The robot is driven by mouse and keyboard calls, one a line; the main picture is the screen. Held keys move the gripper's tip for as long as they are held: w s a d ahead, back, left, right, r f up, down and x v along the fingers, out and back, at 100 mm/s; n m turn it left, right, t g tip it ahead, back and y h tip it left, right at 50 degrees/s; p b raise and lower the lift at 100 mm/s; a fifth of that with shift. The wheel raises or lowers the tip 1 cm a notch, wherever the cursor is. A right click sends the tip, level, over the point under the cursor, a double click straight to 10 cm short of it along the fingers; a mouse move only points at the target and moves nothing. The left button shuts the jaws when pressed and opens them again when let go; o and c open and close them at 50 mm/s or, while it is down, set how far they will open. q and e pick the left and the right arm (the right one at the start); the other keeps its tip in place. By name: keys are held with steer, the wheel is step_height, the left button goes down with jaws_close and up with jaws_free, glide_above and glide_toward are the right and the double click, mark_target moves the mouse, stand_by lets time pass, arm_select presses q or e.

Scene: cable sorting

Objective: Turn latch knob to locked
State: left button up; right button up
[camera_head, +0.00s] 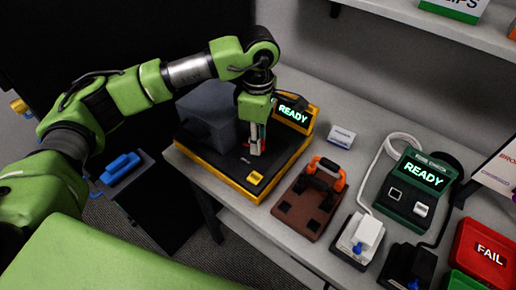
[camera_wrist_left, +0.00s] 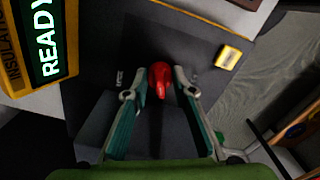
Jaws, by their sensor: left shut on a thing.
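The latch knob (camera_wrist_left: 160,78) is red and shows in the left wrist view between my left fingertips, on the dark top of the yellow-edged tester. My left gripper (camera_wrist_left: 160,92) is shut on it from above; it also shows in the head view (camera_head: 256,150), pointing down at the tester. The tester (camera_head: 238,181) has a yellow base, a dark grey block and a display (camera_head: 293,114) reading READY. In the wrist view small markings lie on both sides of the knob, too small to read. My right gripper is not in view.
A yellow button (camera_head: 255,178) is on the tester's front corner. A brown board (camera_head: 297,212) with an orange-and-black tool lies to its right. A green READY tester (camera_head: 409,205) and a red FAIL bin (camera_head: 484,253) stand further right. A small white box (camera_head: 341,136) lies behind.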

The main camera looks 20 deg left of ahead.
arm_select(q)
steer(key=m+b, duration=0.3)
steer(key=shift+w, duration=0.1)
steer(key=shift+m+b, duration=0.65)
steer(key=shift+m, duration=0.05)
steer(key=shift+r, duration=0.1)
steer(key=o, duration=0.8)
steer(key=shift+o, duration=0.2)
step_height(320, 180, up, 12)
